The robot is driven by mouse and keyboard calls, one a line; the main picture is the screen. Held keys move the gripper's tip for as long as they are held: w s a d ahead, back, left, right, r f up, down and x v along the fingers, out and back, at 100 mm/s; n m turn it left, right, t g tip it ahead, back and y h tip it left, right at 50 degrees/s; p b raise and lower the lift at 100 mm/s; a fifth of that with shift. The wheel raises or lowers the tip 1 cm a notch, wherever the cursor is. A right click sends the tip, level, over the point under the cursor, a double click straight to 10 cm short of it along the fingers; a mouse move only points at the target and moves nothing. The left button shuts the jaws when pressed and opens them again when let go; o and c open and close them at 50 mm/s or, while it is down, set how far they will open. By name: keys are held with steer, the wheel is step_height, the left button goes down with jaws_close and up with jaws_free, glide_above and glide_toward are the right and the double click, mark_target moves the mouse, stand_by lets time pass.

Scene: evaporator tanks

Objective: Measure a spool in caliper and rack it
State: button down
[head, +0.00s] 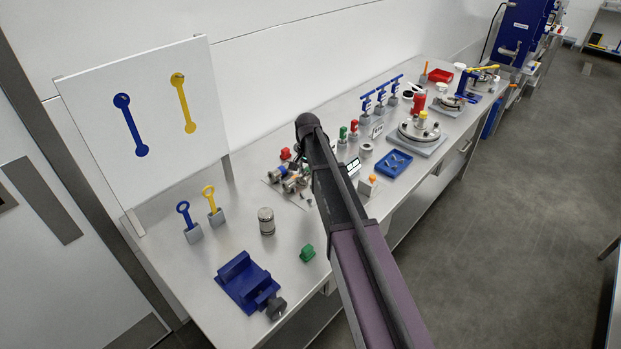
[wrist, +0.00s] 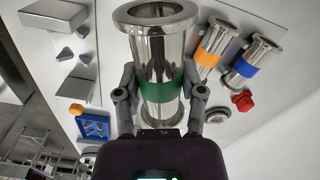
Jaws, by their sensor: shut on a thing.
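A shiny steel spool (wrist: 157,48) with flanged ends and a green band is in my gripper (wrist: 162,92) in the wrist view. The two fingers are shut on it from both sides around the band. Two similar spools, one with an orange band (wrist: 209,56) and one with a blue band (wrist: 247,69), are to its right. In the head view, the spool group (head: 290,178) is partly hidden by my arm, and my gripper cannot be made out. A small device with a pale screen (head: 353,166) is just right of my arm; I cannot tell if it is the caliper.
A blue tray (head: 394,163) with small metal parts lies right of my arm. Grey blocks (wrist: 75,85) are left of the held spool.

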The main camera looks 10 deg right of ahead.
mark_target(311, 196)
steer(key=shift+f, duration=0.1)
steer(key=f+b, duration=0.1)
steer(key=f+m+b, duration=0.1)
steer(key=w+d+f+m+b, duration=0.1)
steer(key=shift+w+d+f+m+b, duration=0.25)
steer(key=shift+f+m+b, duration=0.2)
steer(key=shift+m, duration=0.35)
steer(key=shift+f+b, duration=2.75)
steer(key=shift+b, duration=0.05)
steer(key=shift+c, duration=0.6)
jaws_free()
